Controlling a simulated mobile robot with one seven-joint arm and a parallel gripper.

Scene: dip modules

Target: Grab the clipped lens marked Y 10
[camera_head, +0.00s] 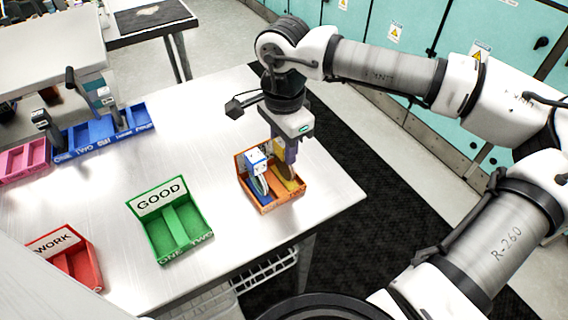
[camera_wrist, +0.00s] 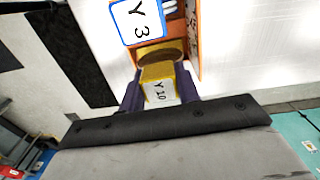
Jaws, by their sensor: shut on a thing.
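The clipped lens marked Y 10 (camera_wrist: 160,92) has a yellow clip with a white label and sits between my gripper's purple fingers in the wrist view. In the head view, its yellow part (camera_head: 285,171) shows in the orange tray (camera_head: 276,207), below my gripper (camera_head: 286,152). My gripper (camera_wrist: 160,95) is shut on the Y 10 clip. The lens marked Y 3 (camera_wrist: 137,19) has a blue-edged label and stands beside it in the same tray; in the head view it is the blue and white piece (camera_head: 257,162). The lower part of the Y 10 lens is partly hidden.
A green tray (camera_head: 170,219) marked GOOD and a red tray (camera_head: 66,257) marked WORK stand empty on the white table. A blue rack (camera_head: 103,131) with grey-black pieces and a pink tray (camera_head: 22,160) stand at the far left. The orange tray is near the table's right edge.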

